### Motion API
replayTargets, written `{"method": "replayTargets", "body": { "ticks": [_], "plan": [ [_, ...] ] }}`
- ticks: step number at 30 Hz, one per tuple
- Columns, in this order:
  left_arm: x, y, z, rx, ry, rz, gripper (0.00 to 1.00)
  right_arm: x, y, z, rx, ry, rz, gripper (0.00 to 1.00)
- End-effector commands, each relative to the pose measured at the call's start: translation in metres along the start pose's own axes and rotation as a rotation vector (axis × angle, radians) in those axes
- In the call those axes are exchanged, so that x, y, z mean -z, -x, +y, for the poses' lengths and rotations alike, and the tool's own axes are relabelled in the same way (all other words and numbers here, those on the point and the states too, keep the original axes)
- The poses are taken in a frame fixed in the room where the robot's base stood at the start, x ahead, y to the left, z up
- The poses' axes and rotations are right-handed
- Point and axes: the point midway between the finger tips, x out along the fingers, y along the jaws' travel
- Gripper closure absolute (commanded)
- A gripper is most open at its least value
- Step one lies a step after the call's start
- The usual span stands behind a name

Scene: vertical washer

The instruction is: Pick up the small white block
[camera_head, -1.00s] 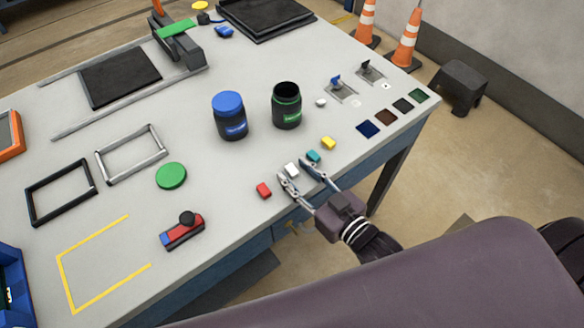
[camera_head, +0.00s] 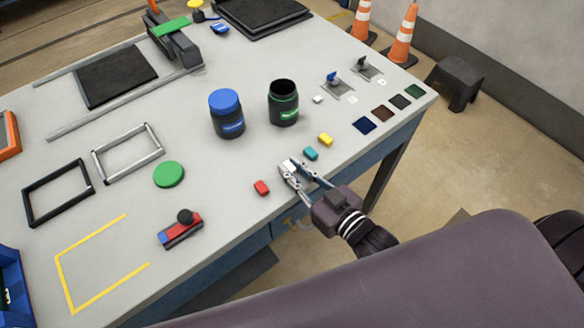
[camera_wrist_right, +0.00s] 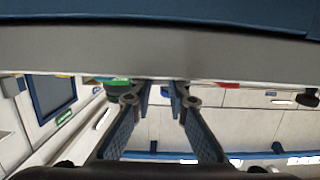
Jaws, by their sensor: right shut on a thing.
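The small white block (camera_head: 287,166) is near the front edge of the grey table, between a red block (camera_head: 262,187) and a teal block (camera_head: 311,153). My right gripper (camera_head: 292,169) reaches in over that edge and is shut on the white block. Its fingers partly cover the block, and I cannot tell whether it still touches the table. In the right wrist view the fingers (camera_wrist_right: 162,92) show close together at the table edge, but the block cannot be made out. My left gripper is not in view.
A yellow block (camera_head: 325,139) lies past the teal one. A blue-lidded jar (camera_head: 227,116) and an open dark jar (camera_head: 284,104) stand behind. A green disc (camera_head: 168,174) and a red-blue piece with a black knob (camera_head: 181,231) lie left.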

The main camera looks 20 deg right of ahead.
Motion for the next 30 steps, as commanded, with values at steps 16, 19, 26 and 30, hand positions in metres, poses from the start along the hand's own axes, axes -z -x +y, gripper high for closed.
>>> {"method": "replayTargets", "body": {
  "ticks": [16,19,26,30],
  "plan": [
    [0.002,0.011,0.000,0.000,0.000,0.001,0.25,0.117,0.018,0.000,0.002,0.002,0.009,0.95],
    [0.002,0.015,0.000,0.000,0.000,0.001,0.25,0.149,0.022,0.000,0.001,0.003,0.009,0.95],
    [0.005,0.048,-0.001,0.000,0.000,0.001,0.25,0.186,0.028,0.000,-0.001,-0.001,-0.001,0.95],
    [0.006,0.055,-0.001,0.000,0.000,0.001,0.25,0.194,0.029,0.000,-0.001,0.000,0.000,0.95]
  ]
}}
